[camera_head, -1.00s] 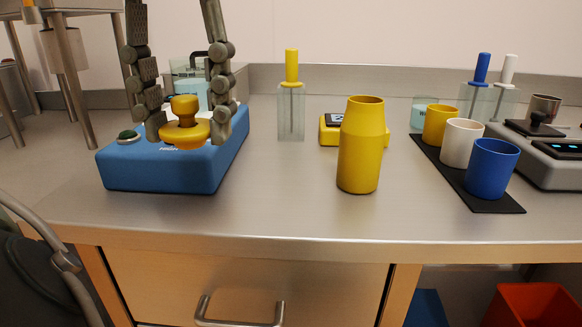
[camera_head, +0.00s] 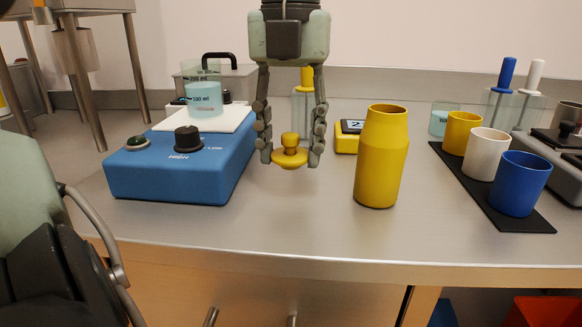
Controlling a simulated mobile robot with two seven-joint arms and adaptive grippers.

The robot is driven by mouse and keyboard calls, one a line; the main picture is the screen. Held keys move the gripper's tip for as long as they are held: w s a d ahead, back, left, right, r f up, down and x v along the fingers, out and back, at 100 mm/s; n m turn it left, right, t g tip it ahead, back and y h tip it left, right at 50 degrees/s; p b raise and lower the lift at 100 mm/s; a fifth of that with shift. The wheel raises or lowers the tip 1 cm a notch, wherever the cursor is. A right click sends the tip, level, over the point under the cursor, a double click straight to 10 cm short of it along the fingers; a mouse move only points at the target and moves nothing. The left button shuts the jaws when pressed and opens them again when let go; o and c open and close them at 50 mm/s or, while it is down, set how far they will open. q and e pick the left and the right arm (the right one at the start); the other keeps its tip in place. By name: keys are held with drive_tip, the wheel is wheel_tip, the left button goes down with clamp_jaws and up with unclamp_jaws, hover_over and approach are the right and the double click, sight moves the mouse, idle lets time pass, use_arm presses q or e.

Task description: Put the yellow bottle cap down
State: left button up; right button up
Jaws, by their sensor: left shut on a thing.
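The yellow bottle cap (camera_head: 289,157) is upright, with its knob on top and its wide round rim below. My left gripper (camera_head: 290,159) points down from above with its fingers on both sides of the cap, shut on it. The cap is over the bare counter, between the blue stirrer and the yellow bottle. I cannot tell how small the gap below it is. The yellow bottle (camera_head: 381,160) stands upright and open on the counter, to the right of the cap and apart from it. My right gripper is not in view.
The blue stirrer (camera_head: 170,180) with a beaker (camera_head: 203,97) stands left. A small yellow device (camera_head: 348,143) sits behind the bottle. Yellow, white and blue cups (camera_head: 519,184) stand on a black mat (camera_head: 470,190) at right. The counter (camera_head: 290,215) in front of the cap is clear.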

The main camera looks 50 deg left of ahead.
sight(291, 153)
use_arm(q)
wheel_tip(291, 153, down, 4)
drive_tip(key=shift+w+r, duration=0.1)
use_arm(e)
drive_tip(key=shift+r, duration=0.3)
use_arm(q)
drive_tip(key=shift+f, duration=0.2)
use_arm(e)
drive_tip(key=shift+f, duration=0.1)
use_arm(q)
drive_tip(key=shift+f, duration=0.1)
drive_tip(key=o, duration=0.9)
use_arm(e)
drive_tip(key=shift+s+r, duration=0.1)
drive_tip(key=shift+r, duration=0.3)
